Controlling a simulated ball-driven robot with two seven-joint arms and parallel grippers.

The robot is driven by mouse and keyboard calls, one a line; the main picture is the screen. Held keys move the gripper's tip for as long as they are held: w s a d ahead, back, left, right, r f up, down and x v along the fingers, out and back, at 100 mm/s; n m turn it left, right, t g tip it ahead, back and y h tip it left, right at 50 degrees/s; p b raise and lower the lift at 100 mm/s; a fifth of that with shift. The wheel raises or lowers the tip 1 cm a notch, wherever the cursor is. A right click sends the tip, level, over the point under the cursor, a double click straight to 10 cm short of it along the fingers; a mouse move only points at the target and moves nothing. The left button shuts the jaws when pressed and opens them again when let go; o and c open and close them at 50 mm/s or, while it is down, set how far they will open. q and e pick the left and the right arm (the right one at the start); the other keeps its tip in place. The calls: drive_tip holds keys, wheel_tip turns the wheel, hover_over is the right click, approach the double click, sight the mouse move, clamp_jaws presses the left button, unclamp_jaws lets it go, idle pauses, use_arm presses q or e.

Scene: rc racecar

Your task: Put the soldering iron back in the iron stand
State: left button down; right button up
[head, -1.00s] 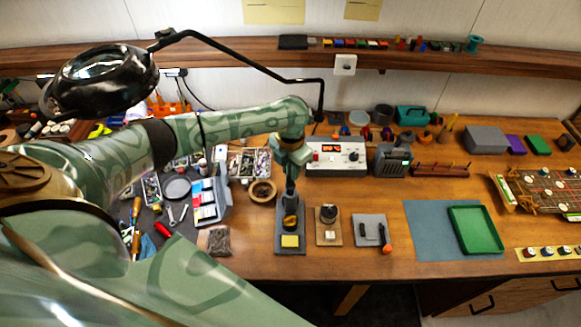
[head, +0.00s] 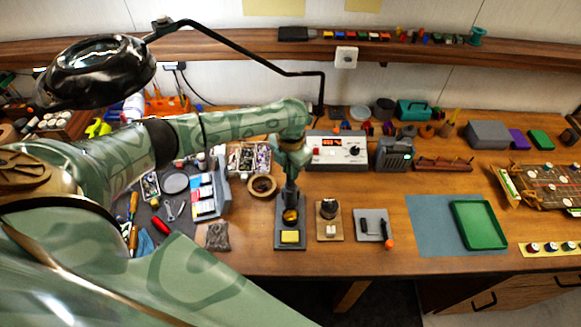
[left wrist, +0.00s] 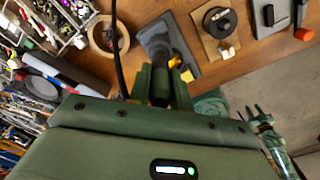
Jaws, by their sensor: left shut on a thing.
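The iron stand (head: 280,222) is a dark grey base with a brass-coloured coil (head: 290,216) and a yellow sponge (head: 290,237). It also shows in the left wrist view (left wrist: 152,34). My left gripper (head: 291,178) is above the back of the stand, pointing down. It is shut on the soldering iron, whose dark handle (left wrist: 160,88) shows between the green fingers in the left wrist view. The iron's tip is hidden, so I cannot tell whether it is inside the holder. What seems to be my right gripper (left wrist: 260,118) hangs low at the right of that view.
A small device on a wooden base (head: 329,228) and a grey pad with a black tool (head: 371,225) stand right of the stand. The soldering station (head: 337,152) and a tape roll (head: 262,186) are behind. A dark cable (left wrist: 118,50) runs beside my fingers.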

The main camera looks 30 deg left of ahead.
use_arm(q)
drive_tip(key=c, duration=0.8)
unclamp_jaws()
wheel_tip(320, 180, up, 9)
drive_tip(key=p, duration=0.9)
idle(0.7)
